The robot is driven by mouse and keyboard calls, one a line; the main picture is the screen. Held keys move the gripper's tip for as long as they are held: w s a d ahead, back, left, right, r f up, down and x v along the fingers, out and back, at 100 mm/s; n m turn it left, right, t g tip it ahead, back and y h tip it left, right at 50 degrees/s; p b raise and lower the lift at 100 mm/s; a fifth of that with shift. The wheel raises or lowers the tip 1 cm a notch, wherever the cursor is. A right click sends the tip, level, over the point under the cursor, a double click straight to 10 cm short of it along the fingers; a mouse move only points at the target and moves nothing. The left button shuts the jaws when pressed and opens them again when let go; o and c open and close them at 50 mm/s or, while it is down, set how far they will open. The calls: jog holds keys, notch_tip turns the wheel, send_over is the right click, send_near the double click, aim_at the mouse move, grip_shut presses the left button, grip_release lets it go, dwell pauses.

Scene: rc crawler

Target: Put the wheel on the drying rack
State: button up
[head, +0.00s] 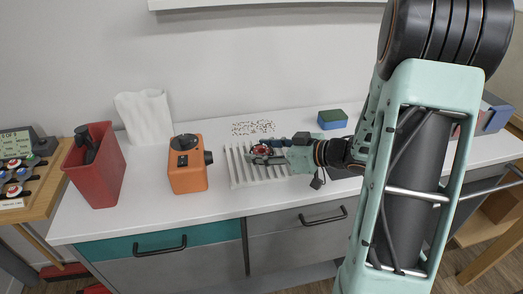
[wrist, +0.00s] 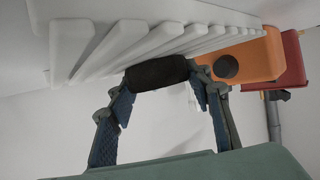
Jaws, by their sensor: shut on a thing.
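The wheel (wrist: 157,72) shows in the wrist view as a dark tyre seen edge-on between my fingertips. In the head view, the wheel (head: 261,149) shows a bit of red, partly covered by my gripper (head: 264,153). My gripper (wrist: 160,82) is shut on the wheel. The drying rack (head: 236,172) is white with several upright slats and stands on the counter. Its slats (wrist: 112,45) also show in the wrist view, right beside the wheel. The wheel is over the rack; I cannot tell whether it touches the slats or sits between them.
An orange box-like device (head: 188,172) stands left of the rack, with a red bin (head: 95,170) farther left. A white paper bag (head: 146,118) stands behind them. Small scattered pieces (head: 253,127) and a blue-green sponge (head: 332,119) lie behind the rack. The front counter strip is clear.

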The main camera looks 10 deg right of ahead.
jog(key=o, duration=1.2)
jog(key=shift+c, duration=0.2)
jog(key=shift+r, duration=0.15)
jog(key=p+v, duration=0.2)
jog(key=v, duration=1)
